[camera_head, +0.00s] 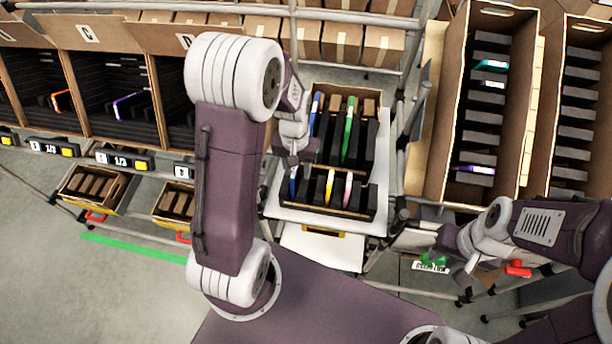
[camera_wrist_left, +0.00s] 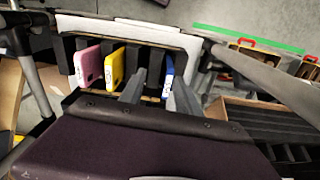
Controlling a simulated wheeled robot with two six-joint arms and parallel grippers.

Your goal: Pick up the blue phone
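A blue phone (camera_head: 294,180) stands upright in the front row of a slotted rack in the white tray (camera_head: 330,219). The same blue phone shows in the left wrist view (camera_wrist_left: 168,78). My left gripper (camera_head: 293,158) is above this phone, with its fingers pointing down. In the left wrist view my left gripper (camera_wrist_left: 158,88) is open, and the blue phone shows between its fingers, closer to the right one. I cannot tell whether they touch. Another blue phone (camera_head: 315,112) stands in the back row. My right gripper (camera_head: 460,260) appears open and empty at the lower right.
A yellow phone (camera_head: 329,187) and a pink phone (camera_head: 348,189) share the front row. A green phone (camera_head: 349,115) is in the back row. Tilted cartons with dark dividers (camera_head: 480,110) stand at right, and open bins (camera_head: 110,95) at left.

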